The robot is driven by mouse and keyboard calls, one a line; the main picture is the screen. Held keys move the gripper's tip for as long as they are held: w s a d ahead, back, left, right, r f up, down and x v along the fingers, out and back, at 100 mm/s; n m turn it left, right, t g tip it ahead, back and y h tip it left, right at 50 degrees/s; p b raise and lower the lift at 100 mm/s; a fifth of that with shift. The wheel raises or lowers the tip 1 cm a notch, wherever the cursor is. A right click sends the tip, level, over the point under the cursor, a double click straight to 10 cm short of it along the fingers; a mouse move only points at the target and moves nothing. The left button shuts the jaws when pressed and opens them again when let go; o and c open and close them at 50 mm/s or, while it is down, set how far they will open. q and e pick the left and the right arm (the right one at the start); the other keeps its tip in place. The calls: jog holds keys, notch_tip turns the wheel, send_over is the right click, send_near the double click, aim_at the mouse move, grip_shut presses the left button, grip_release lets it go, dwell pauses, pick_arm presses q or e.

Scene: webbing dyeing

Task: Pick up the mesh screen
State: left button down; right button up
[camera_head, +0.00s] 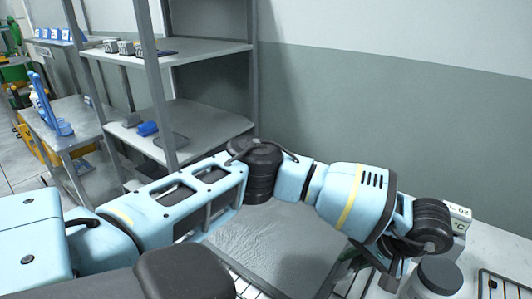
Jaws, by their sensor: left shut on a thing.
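A grey, finely textured flat sheet (278,243), which looks like the mesh screen, lies below and behind my left arm. Its upper edge is partly hidden by the arm. My left gripper (348,272) comes down from the wrist at the lower right, at the sheet's right edge. It is shut on the sheet's edge, though its fingertips are dark and partly hidden. My right gripper is not in view.
A dark-lidded jar (437,277) stands close to the right of my left gripper. A dark wire rack (497,286) lies at the lower right corner. A grey shelf unit (205,122) and a side table (75,125) stand at the back left. A wall closes off the back right.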

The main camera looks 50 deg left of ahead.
pick_arm(q)
jog(key=shift+r, duration=0.15)
dwell(1.4)
jog(key=shift+r, duration=1.3)
jog(key=s+d+r, duration=0.2)
jog(key=s+d, duration=0.8)
jog(key=s, duration=0.1)
jog(key=shift+s+d, duration=0.4)
